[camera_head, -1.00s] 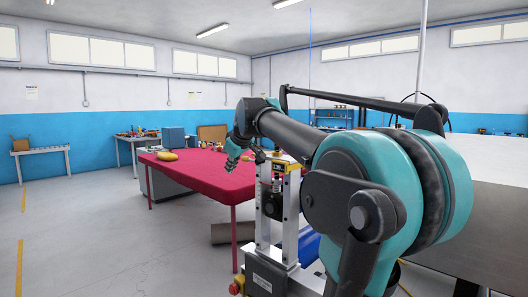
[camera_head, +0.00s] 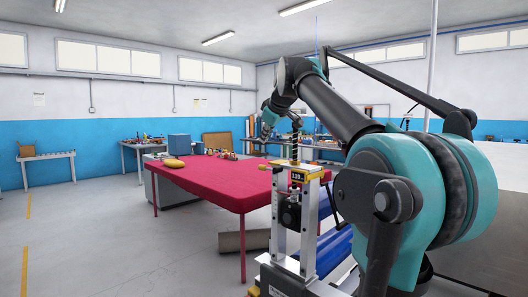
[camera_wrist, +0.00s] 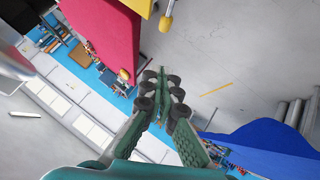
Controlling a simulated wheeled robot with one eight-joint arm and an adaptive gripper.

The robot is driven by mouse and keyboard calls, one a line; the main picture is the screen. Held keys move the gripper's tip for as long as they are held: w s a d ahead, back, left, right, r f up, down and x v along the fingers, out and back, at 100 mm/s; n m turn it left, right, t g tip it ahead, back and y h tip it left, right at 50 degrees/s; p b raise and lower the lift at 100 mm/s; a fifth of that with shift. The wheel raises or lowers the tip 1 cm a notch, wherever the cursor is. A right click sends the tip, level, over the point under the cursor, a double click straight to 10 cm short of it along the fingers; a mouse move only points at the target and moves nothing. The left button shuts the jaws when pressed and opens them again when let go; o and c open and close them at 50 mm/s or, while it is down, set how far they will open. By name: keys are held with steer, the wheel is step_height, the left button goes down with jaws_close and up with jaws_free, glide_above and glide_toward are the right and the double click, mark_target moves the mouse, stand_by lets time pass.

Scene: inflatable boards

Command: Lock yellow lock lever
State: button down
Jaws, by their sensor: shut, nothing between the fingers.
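A yellow knob-like lever end (camera_wrist: 166,23), likely the lock lever, hangs at the top edge of the wrist view, beside a yellow block (camera_wrist: 146,8) that the frame cuts off. In the head view, yellow parts (camera_head: 300,174) top a metal column fixture with a small display; the lever cannot be told apart there. My gripper (camera_wrist: 163,82) is shut and empty, with dark round pads on green fingers. The knob lies beyond the fingertips in the wrist picture, apart from them. In the head view my gripper (camera_head: 267,122) is small and raised above the table's far side.
A red-covered table (camera_head: 215,182) stands behind the fixture, with a yellow object (camera_head: 173,162) and several small items on it. Blue material (camera_head: 330,250) lies low beside the fixture; a large blue sheet (camera_wrist: 262,138) shows in the wrist view.

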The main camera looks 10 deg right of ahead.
steer(key=s+d+f+x, duration=0.1)
steer(key=x, duration=1.1)
steer(key=shift+d+f, duration=0.4)
steer(key=shift+w+a+f+g+h, duration=0.2)
steer(key=shift+f+g+h, duration=0.1)
steer(key=shift+g, duration=0.1)
step_height(320, 180, down, 9)
steer(key=s+d+n+g+h, duration=0.1)
steer(key=s+g+h, duration=0.1)
steer(key=g+h, duration=0.3)
steer(key=shift+d+n+g, duration=0.35)
steer(key=shift+n+g, duration=0.05)
steer(key=shift+g, duration=1)
